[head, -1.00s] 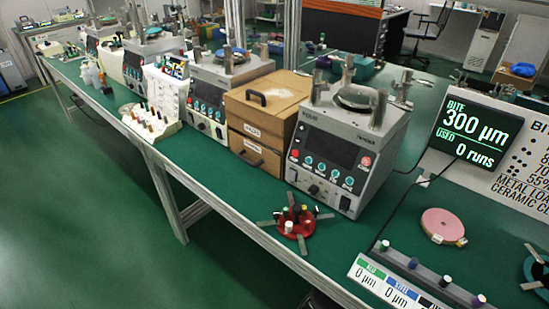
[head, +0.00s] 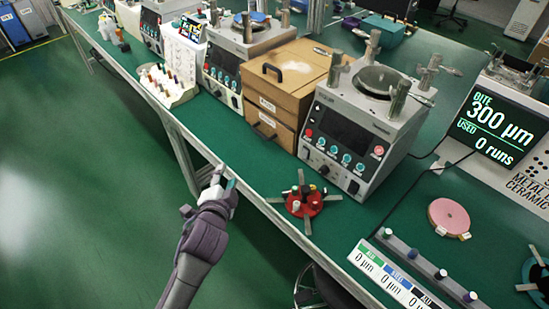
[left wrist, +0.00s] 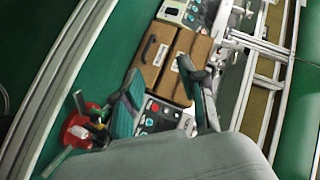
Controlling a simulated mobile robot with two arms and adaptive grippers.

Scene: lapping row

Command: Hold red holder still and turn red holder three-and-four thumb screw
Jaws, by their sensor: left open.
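The red holder (head: 308,207) sits on the green bench near its front edge, in front of a grey lapping machine. It is a round red base with several flat metal arms and several small upright knobs in white, dark and red. I cannot tell which knob is the three-and-four thumb screw. It also shows in the left wrist view (left wrist: 75,134), at the lower left. My left gripper (head: 223,178) is open and empty, left of the holder and apart from it, by the bench's front edge. Its fingers show in the left wrist view (left wrist: 165,90). My right gripper is not in view.
The lapping machine (head: 345,140) stands behind the holder, with wooden drawers (head: 265,120) to its left. A pink disc (head: 449,218) lies to the right. A rail with several knobs (head: 415,262) lies at the front right. Bench around the holder is mostly clear.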

